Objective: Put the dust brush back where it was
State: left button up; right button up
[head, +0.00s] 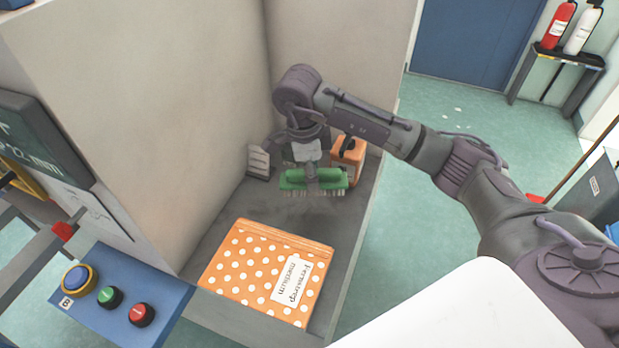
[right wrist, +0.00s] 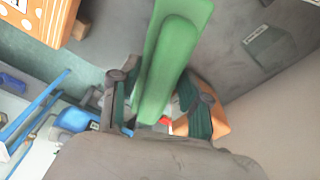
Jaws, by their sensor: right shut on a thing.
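The dust brush (head: 313,180) has a green back and pale bristles that point down. My right gripper (head: 310,168) is shut on it and holds it over the far part of the grey shelf (head: 225,221). In the right wrist view the green brush (right wrist: 174,62) lies between the two fingers of the right gripper (right wrist: 158,108). I cannot tell whether the bristle tips touch the shelf. My left gripper is not in view.
An orange container (head: 348,154) stands just behind the brush, at right. A small grey labelled block (head: 258,162) is at left by the wall. An orange polka-dot package (head: 245,265) lies nearer on the shelf. A blue button panel (head: 125,295) is at front left.

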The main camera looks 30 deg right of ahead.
jog(key=w+f, duration=0.1)
jog(key=w, duration=0.1)
jog(key=w+d+f, duration=0.1)
jog(key=shift+w+d+f+p, duration=0.1)
jog(key=shift+w+p, duration=0.25)
jog(key=shift+w, duration=0.05)
jog(key=shift+f, duration=0.45)
notch_tip(320, 180, down, 2)
jog(key=shift+d+f+p, duration=0.1)
jog(key=shift+f+p, duration=0.1)
jog(key=shift+p, duration=0.55)
jog(key=shift+f, duration=0.45)
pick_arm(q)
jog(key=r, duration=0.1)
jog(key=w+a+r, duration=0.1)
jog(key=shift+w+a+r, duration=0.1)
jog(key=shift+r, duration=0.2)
